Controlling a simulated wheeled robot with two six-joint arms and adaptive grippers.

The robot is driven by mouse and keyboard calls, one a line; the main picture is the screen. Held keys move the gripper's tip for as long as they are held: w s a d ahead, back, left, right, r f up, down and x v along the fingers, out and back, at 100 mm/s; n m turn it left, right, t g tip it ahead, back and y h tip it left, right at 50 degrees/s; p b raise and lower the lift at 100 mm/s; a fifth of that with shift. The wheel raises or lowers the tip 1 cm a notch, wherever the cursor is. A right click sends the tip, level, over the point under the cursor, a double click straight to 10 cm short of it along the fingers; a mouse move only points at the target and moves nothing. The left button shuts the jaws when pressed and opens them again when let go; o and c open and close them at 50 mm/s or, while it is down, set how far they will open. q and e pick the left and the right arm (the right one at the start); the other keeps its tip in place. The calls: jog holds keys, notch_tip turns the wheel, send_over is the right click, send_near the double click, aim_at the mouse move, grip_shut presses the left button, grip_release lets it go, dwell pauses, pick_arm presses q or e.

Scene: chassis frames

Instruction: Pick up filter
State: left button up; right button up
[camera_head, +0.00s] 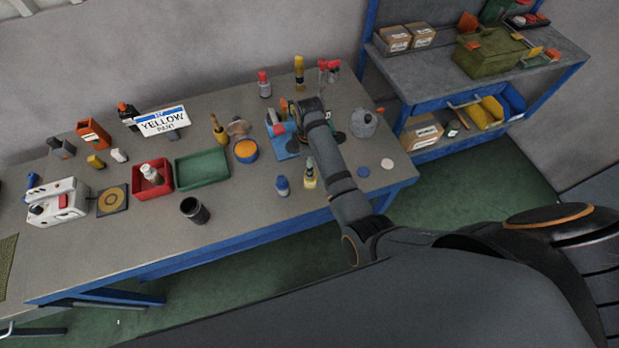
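I cannot tell for sure which thing is the filter. A dark open-topped cylinder (194,210) stands near the front edge of the bench. My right arm reaches in from the right over the bench. My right gripper (288,108) is at its far end, above or beside a blue holder (283,146) with a red item. The arm hides part of that area, and its fingers are too small and dark to read. My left gripper is not in view.
A shelf unit (440,75) stands at right.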

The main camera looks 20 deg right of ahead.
notch_tip(320, 180, down, 4)
jog(key=shift+s+d+f, duration=0.1)
jog(key=shift+d+f, duration=0.05)
jog(key=shift+f, duration=0.5)
notch_tip(320, 180, down, 5)
jog(key=shift+s+r+b, duration=0.15)
jog(key=shift+r+b, duration=0.05)
jog(key=shift+b, duration=0.75)
jog(key=shift+f+b, duration=0.3)
jog(key=shift+b, duration=0.05)
jog(key=shift+r, duration=0.15)
jog(key=c, duration=1.2)
jog(key=shift+r, duration=0.15)
